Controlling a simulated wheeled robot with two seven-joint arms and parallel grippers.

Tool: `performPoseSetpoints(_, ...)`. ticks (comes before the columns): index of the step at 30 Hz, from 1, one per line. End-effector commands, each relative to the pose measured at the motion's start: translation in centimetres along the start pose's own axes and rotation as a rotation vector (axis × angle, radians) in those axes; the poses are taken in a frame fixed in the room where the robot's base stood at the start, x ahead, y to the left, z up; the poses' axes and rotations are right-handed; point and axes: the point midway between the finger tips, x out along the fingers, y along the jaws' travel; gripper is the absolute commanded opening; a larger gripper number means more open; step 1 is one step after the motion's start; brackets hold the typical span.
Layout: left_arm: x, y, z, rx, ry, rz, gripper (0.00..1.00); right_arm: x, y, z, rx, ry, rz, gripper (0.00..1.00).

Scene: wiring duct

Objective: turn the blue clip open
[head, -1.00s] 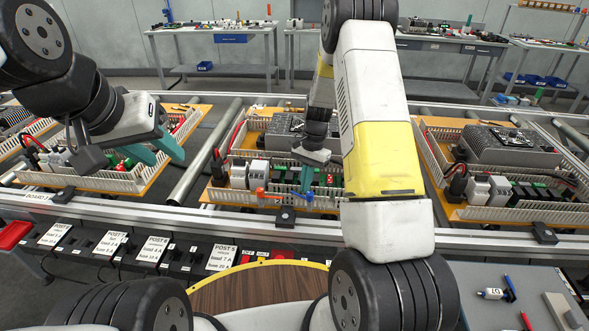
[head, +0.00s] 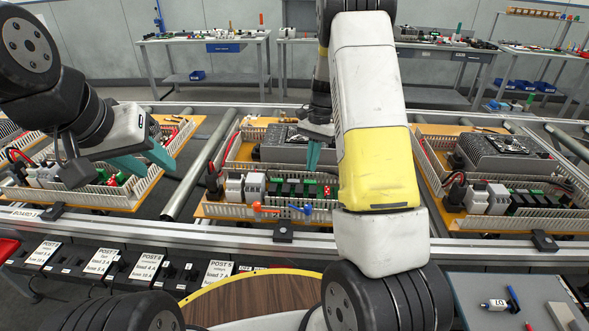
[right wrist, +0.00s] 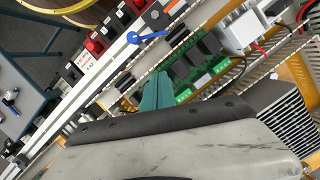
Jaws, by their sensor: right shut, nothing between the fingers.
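The blue clip (head: 306,210) sits on the front white slotted duct of the middle board, to the right of an orange clip (head: 260,208). In the right wrist view the blue clip (right wrist: 146,36) shows a round end and a thin arm lying roughly along the duct. My right gripper (head: 313,160) has its teal fingers together, empty, above the board behind the blue clip and apart from it. The fingers (right wrist: 155,92) also show in the right wrist view. My left gripper (head: 148,160) is open over the left board, with nothing seen between its fingers.
Green relay modules (head: 290,188) stand in a row behind the front duct. A grey finned unit (head: 285,145) lies further back, partly hidden by my right arm. Another board (head: 500,170) lies to the right. A front rail (head: 150,232) runs below the boards.

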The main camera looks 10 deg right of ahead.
Motion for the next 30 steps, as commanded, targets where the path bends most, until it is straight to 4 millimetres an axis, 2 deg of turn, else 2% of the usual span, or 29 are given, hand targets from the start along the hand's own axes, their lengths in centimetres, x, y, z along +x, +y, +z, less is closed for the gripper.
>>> performPoseSetpoints(5, 0.0, 0.0, 0.0, 0.000, 0.000, 0.000, 0.36, 2.4, 0.1, 0.1, 0.000, -0.003, 0.002, 0.00)
performPoseSetpoints(16, 0.0, 0.0, 0.0, 0.000, 0.000, 0.000, 0.36, 10.2, 0.1, 0.1, 0.002, -0.003, 0.003, 0.00)
performPoseSetpoints(21, 0.0, 0.0, 0.0, 0.000, 0.000, 0.000, 0.36, 10.4, 0.0, 2.8, -0.002, -0.001, 0.000, 0.00)
performPoseSetpoints(30, 0.0, 0.0, 0.0, 0.000, 0.000, 0.000, 0.36, 10.7, 0.0, 3.9, 0.000, 0.002, -0.002, 0.00)
